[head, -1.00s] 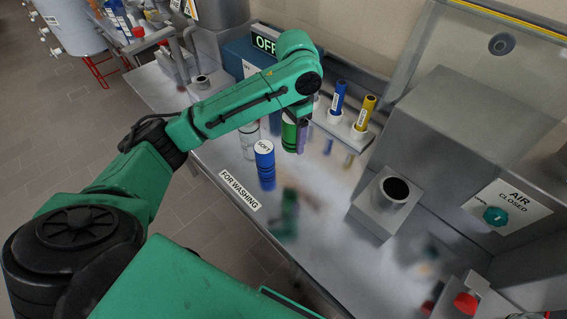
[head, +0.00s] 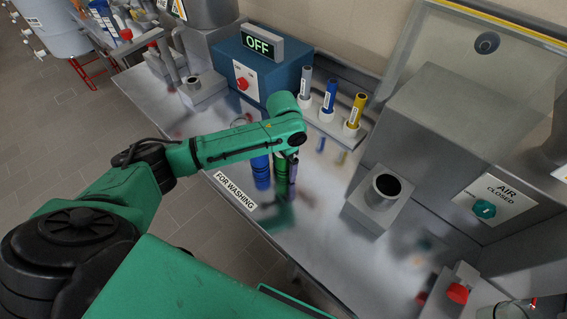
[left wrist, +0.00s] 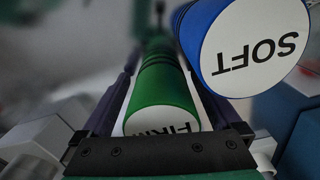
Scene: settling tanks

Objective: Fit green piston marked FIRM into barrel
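The green piston (head: 281,166) is between the fingers of my left gripper (head: 288,166). In the left wrist view the green piston (left wrist: 161,95) lies between both fingers, its white end partly lettered FIRM and partly covered by the gripper's black edge. The blue piston (head: 262,171) stands close beside it on the left, its top hidden by my arm. The blue piston (left wrist: 255,45) reads SOFT in the left wrist view. A grey open-topped cylinder (head: 384,190) on a square block is right of the gripper. I cannot tell whether it is the barrel. My right gripper is not in view.
A rack (head: 335,127) with grey, blue and yellow tubes stands behind the gripper. A blue box (head: 277,78) bears an OFF sign. A FOR WASHING label (head: 235,190) marks the front edge. A clear vessel (head: 505,310) and red knob (head: 457,293) are lower right.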

